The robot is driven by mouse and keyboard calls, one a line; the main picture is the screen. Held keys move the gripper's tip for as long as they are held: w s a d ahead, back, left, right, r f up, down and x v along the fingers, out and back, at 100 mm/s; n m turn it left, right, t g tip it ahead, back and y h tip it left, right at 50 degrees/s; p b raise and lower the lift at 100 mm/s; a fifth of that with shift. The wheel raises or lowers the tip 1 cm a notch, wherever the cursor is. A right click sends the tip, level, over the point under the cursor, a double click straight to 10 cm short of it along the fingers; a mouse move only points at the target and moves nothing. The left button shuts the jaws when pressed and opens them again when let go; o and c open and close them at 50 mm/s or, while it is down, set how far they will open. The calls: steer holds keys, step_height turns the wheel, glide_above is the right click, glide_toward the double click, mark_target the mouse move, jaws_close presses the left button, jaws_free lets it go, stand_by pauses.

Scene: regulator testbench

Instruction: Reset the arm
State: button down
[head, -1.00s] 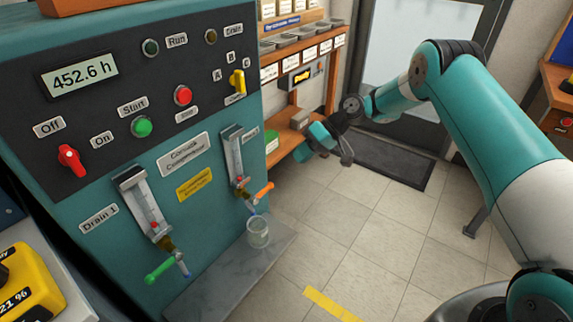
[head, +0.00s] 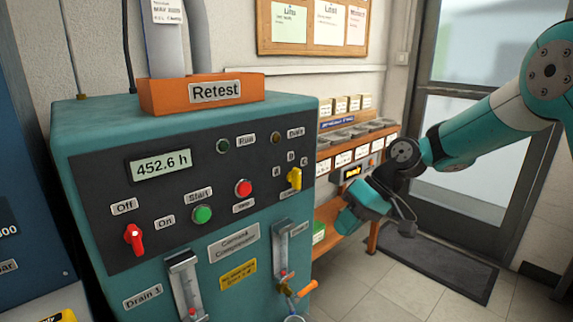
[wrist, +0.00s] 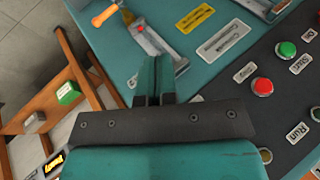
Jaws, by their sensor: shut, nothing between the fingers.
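My gripper (head: 405,215) hangs in the air to the right of the teal compressor cabinet (head: 85,165), in front of the wooden shelf. In the wrist view the two fingers of my gripper (wrist: 155,72) lie together with nothing between them. They point toward the cabinet's front and look apart from it, though the distance is hard to judge. My teal arm comes in from the right of the head view.
The cabinet front carries a red knob (head: 134,239), a green button (head: 203,214), a red button (head: 243,188) and a yellow selector (head: 295,178). An orange-handled drain valve (head: 306,289) sticks out low. A dark mat (head: 440,262) lies before the door. Floor there looks clear.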

steer(key=s+a+r+h, duration=0.1)
steer(key=s+r, duration=0.3)
steer(key=s, duration=0.3)
steer(key=s+a+r+h, duration=0.1)
steer(key=s+r, duration=0.2)
steer(key=s, duration=0.3)
steer(key=s+d+h, duration=0.1)
steer(key=s+d, duration=0.2)
steer(key=s, duration=1.2)
step_height(320, 180, up, 16)
steer(key=p, duration=1.6)
steer(key=shift+s+d+n+t, duration=0.2)
steer(key=shift+d+n+t, duration=0.1)
steer(key=shift+t, duration=0.1)
